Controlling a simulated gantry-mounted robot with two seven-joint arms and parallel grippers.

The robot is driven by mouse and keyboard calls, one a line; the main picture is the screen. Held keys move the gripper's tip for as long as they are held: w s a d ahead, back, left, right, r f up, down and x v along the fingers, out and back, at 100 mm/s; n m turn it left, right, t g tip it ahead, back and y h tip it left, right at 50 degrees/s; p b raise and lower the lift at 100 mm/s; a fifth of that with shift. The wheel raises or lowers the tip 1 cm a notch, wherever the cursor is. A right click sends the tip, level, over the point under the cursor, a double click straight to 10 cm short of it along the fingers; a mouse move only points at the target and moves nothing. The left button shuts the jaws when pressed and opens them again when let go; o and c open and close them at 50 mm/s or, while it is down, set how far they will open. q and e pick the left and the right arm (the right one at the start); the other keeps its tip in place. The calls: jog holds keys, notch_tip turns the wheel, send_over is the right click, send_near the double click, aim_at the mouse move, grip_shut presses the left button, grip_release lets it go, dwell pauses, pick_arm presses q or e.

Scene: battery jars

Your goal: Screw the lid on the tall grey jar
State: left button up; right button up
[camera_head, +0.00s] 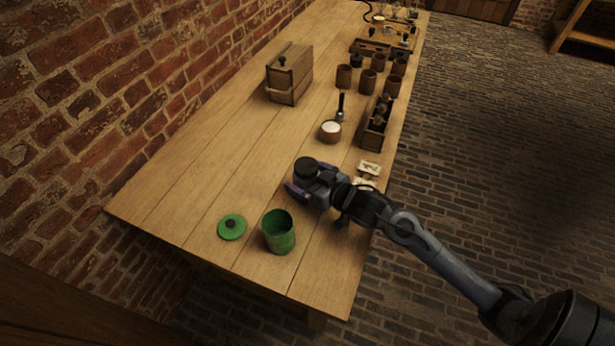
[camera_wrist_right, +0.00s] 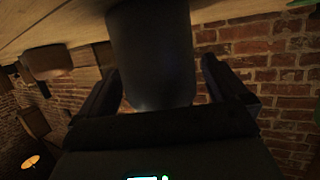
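A dark grey jar (camera_head: 306,168) stands on the table near its middle, and it also shows large in the right wrist view (camera_wrist_right: 152,50). My right gripper (camera_head: 312,182) reaches in from the right at the jar. In the right wrist view its two fingers (camera_wrist_right: 162,88) are spread on either side of the jar, with a narrow gap visible on the right. I cannot tell whether the dark top of the jar is a lid or its mouth. No separate grey lid shows. My left gripper is not in view.
A small bowl (camera_head: 330,132), a wooden box (camera_head: 290,74), a bottle rack (camera_head: 375,128) and several brown jars stand farther back. The table's left part is clear.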

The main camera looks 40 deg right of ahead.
jog(key=shift+r, duration=0.15)
jog(key=shift+s+r, duration=0.2)
jog(key=shift+s, duration=0.4)
jog(key=p+v, duration=0.3)
jog(key=v, duration=0.7)
jog(key=shift+s, duration=0.4)
jog(key=shift+d+r, duration=0.1)
